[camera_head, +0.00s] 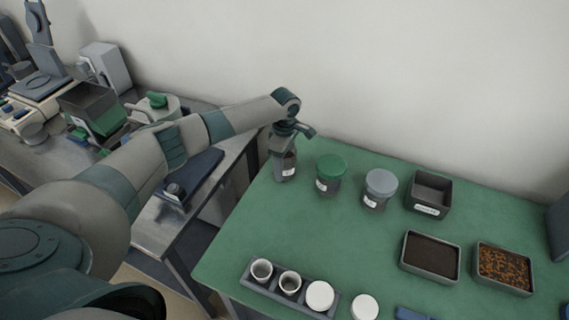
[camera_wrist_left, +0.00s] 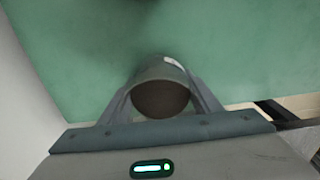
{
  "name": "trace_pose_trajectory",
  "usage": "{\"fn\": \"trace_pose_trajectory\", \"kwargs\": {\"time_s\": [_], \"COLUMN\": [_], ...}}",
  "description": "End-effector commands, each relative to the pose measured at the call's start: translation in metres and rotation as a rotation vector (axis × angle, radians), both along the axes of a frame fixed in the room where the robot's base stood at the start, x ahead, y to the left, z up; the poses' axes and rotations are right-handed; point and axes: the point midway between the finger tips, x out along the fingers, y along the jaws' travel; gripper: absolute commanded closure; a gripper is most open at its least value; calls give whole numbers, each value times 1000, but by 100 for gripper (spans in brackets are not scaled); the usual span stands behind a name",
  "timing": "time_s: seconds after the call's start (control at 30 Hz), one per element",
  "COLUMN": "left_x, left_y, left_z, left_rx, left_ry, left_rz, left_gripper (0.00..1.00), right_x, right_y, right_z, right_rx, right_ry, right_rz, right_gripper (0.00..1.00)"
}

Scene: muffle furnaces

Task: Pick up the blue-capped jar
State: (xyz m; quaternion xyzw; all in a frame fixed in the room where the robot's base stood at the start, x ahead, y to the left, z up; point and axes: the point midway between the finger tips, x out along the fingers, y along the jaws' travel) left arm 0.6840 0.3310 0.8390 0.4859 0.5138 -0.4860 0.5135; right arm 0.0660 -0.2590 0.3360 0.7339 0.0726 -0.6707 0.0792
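A jar with a pale grey-blue cap (camera_head: 381,183) and a white label stands on the green table, right of the green-capped jar (camera_head: 330,172). My left gripper (camera_head: 286,140) is apart from both, at another labelled jar (camera_head: 284,168) near the table's left back edge. In the left wrist view this jar (camera_wrist_left: 161,98) shows a dark brown round top with a grey rim. The fingers (camera_wrist_left: 161,95) lie against both its sides, and it looks gripped. The gripper hides its top in the head view. I cannot tell whether it touches the table. My right gripper is out of view.
The green table (camera_head: 300,225) also holds a dark empty box (camera_head: 429,192), a tray of dark material (camera_head: 430,256), a tray of brown granules (camera_head: 504,268) and a rack of small cups (camera_head: 290,284). The middle is clear. A wall stands behind; a cluttered metal bench (camera_head: 160,232) is left.

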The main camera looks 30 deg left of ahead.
Motion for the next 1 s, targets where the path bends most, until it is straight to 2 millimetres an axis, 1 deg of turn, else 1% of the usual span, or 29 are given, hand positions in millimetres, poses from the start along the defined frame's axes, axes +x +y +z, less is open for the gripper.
{"fn": "trace_pose_trajectory", "kwargs": {"time_s": [0.03,0.07,0.3,0.47,0.67,0.8,1.0], "left_x": [0,0,1,1,1,2,1], "left_y": [0,0,0,0,0,0,0], "left_z": [0,1,2,10,35,60,88], "left_rx": [0,0,0,0,-1,-2,-2], "left_ry": [0,-1,-1,-2,-3,-5,-3], "left_rz": [0,0,0,0,0,0,0], "left_gripper": [60,63,63,63,63,63,63], "right_x": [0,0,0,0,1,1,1], "right_y": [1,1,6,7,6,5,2], "right_z": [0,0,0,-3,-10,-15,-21], "right_rx": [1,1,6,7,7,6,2], "right_ry": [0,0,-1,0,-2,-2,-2], "right_rz": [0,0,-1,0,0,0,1], "right_gripper": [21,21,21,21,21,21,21]}}
